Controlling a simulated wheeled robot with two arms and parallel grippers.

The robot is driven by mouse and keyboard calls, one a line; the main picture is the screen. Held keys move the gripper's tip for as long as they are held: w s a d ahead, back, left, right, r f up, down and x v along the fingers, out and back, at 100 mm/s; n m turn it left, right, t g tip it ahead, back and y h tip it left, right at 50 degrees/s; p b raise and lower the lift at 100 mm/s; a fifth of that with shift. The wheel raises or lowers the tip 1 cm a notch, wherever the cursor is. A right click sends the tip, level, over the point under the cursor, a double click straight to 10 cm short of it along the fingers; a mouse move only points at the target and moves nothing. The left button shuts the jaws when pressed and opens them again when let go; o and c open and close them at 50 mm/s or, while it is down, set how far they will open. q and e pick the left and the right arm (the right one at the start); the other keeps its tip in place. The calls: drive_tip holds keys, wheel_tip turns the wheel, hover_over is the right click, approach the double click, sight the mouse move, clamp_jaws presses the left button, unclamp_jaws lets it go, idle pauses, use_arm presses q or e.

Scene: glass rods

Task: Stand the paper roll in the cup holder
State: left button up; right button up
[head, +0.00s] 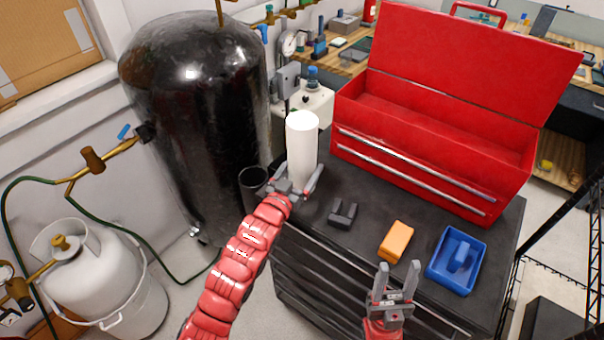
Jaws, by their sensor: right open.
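The paper roll (302,143) is a white upright cylinder at the rear left of the dark cart top. My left gripper (298,174) is at its lower part, with one finger on each side of it. I cannot tell whether the fingers press on the roll. The black round cup holder (252,177) is at the cart's left side, just left of my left gripper. Its rim shows, and no roll is in it. My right gripper (395,268) is open and empty near the cart's front edge, below the orange block.
A red open toolbox (430,160) fills the back of the cart top (365,190). A dark notched block (343,215), an orange block (396,241) and a blue tray (440,279) lie in front. A large black tank (195,120) stands close on the left.

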use_arm(q)
drive_tip(key=shift+w, duration=0.2)
wheel_tip(320, 180, down, 3)
drive_tip(key=shift+f+p, duration=0.15)
drive_tip(key=shift+p, duration=0.85)
drive_tip(key=shift+f, duration=0.1)
drive_tip(key=shift+f, duration=0.15)
drive_tip(key=o, duration=1.3)
drive_tip(key=shift+c, duration=0.2)
